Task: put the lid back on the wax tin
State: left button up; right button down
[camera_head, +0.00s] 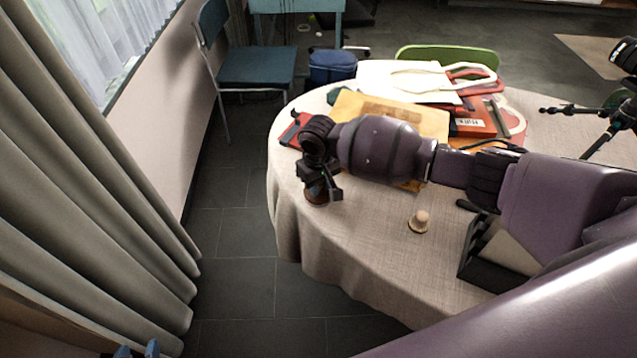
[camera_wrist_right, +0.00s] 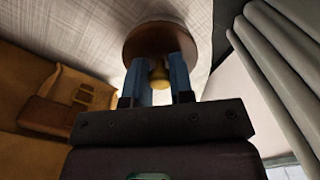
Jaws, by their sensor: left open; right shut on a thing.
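My right gripper (camera_head: 322,188) is at the left part of the round table, pointing down. In the right wrist view its blue fingers (camera_wrist_right: 162,75) are shut on a small brass knob (camera_wrist_right: 160,72). The knob belongs to the lid (camera_wrist_right: 140,38), which shows as a round brown disc beyond the fingers. In the head view a brown round body (camera_head: 316,198) shows below the gripper, close to the table's left edge. I cannot tell tin from lid there, or whether they touch. My left gripper (camera_head: 137,350) is open at the bottom left, away from the table; only its blue fingertips show.
A small cream-topped piece (camera_head: 418,222) stands on the tablecloth (camera_head: 370,245). A dark open box (camera_head: 480,262) is at the right front. Curtains (camera_head: 90,170) hang left.

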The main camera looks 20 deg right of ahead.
dwell(0.3)
jog(key=shift+c, duration=2.2)
grip_release()
